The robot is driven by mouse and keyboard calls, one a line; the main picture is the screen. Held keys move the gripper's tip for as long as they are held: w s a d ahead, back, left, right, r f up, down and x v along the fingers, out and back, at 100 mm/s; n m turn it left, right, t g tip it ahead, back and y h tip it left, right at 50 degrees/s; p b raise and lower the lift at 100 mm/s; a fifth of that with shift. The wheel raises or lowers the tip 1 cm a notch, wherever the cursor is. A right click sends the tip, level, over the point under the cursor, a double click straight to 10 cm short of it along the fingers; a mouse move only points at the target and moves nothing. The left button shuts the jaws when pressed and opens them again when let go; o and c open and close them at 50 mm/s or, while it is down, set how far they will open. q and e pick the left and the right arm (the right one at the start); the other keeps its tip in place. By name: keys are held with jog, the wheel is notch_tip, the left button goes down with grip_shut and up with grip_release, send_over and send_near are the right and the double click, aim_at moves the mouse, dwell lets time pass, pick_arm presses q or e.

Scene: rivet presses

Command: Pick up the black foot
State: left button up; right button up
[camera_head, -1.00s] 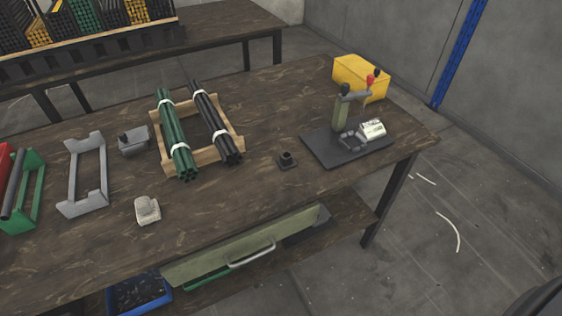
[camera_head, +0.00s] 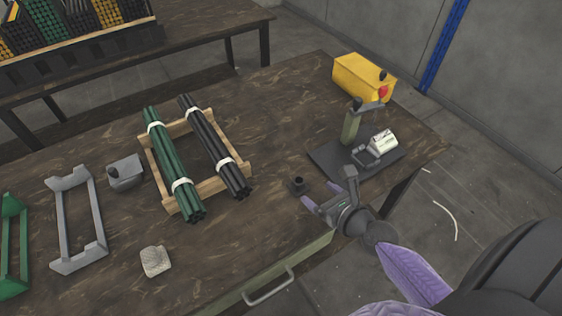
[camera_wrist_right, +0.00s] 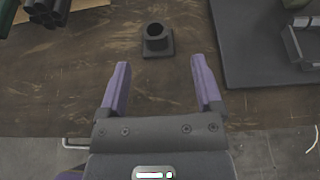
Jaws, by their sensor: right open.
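The black foot (camera_head: 298,186) is a small dark square base with a short round collar. It stands upright on the brown table, left of the black press plate. In the right wrist view the foot (camera_wrist_right: 157,40) lies beyond the fingertips, roughly centred between them. My right gripper (camera_head: 327,190) is open and empty, close to the foot on its near right side. Its two purple fingers also show in the right wrist view (camera_wrist_right: 160,68), apart with nothing between them. My left gripper is not in view.
The rivet press on its black plate (camera_head: 327,160) stands just right of the foot. A wooden rack (camera_head: 150,160) with green and black rod bundles is to the left. A yellow box (camera_head: 358,78) is at the back right. A pale block (camera_head: 155,262) lies front left.

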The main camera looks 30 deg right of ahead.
aim_at(296, 179)
jog(key=b+x, duration=0.1)
jog(key=x, duration=0.2)
jog(key=b+x, duration=0.1)
jog(key=x, duration=0.2)
jog(key=b+x, duration=0.1)
jog(key=x, duration=0.2)
jog(key=shift+w+a+f+b, duration=0.1)
jog(key=shift+w+a+b, duration=0.15)
jog(key=shift+a+b, duration=0.15)
jog(key=shift+w, duration=0.2)
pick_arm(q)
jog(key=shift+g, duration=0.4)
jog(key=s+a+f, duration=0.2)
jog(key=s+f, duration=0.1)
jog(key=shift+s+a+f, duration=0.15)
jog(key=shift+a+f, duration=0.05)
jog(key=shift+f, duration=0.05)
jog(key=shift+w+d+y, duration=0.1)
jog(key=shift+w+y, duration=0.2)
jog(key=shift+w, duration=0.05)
pick_arm(e)
grip_shut()
